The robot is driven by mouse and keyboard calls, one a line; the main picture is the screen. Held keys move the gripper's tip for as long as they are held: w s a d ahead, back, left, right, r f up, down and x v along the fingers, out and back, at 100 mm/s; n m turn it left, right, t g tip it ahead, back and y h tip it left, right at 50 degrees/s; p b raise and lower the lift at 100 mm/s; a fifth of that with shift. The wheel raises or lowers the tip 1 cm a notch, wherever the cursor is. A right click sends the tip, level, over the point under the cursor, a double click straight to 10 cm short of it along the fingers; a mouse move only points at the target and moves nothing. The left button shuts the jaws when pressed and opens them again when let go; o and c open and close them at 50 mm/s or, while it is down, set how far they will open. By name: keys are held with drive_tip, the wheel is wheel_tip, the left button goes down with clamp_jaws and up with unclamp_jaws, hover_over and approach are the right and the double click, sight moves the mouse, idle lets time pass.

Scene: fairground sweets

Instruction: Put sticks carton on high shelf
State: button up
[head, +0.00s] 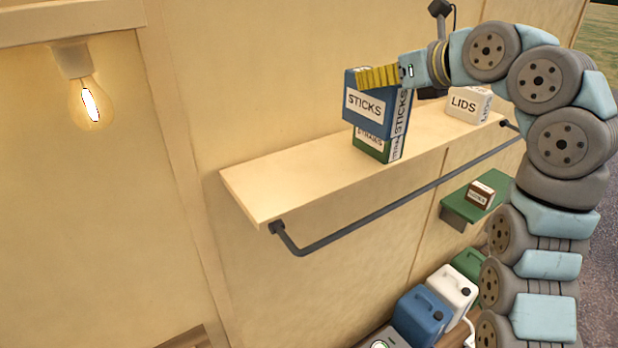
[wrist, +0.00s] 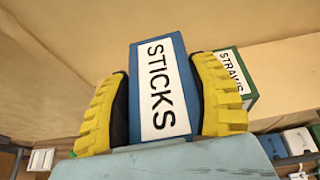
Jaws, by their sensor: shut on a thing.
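The sticks carton (head: 377,122) is a blue box with a white label reading STICKS. My gripper (head: 378,77) is shut on its upper part. In the wrist view the carton (wrist: 183,60) stands between the two yellow fingers of my gripper (wrist: 160,105). The high shelf (head: 290,183) is a long pale board on the wall with a dark rail along its front. In the head view the carton overlaps the upper part of a green straws carton (head: 370,147) on the shelf; I cannot tell whether they touch.
A white lids carton (head: 466,104) stands at the shelf's right end. The shelf's left part is bare. A small brown box (head: 481,194) sits on a lower green shelf (head: 461,205). Blue (head: 420,318) and white (head: 451,290) jugs stand below. A lit bulb (head: 91,103) hangs at left.

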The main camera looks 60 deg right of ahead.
drive_tip(key=shift+s+d+r, duration=0.1)
drive_tip(key=shift+s+d, duration=0.1)
drive_tip(key=shift+s, duration=0.4)
drive_tip(key=shift+w+a+f+b, duration=0.4)
drive_tip(key=shift+w+a+f, duration=0.3)
drive_tip(key=shift+w+f, duration=1.45)
drive_tip(key=shift+w+a+f+b, duration=0.45)
drive_tip(key=shift+w+a+f, duration=0.3)
drive_tip(key=shift+w+f, duration=1.45)
drive_tip(key=shift+w+a+f+b, duration=0.4)
drive_tip(key=shift+w+a+f, duration=0.3)
drive_tip(key=shift+w+f, duration=1.45)
drive_tip(key=o, duration=1.3)
drive_tip(key=shift+c, duration=0.2)
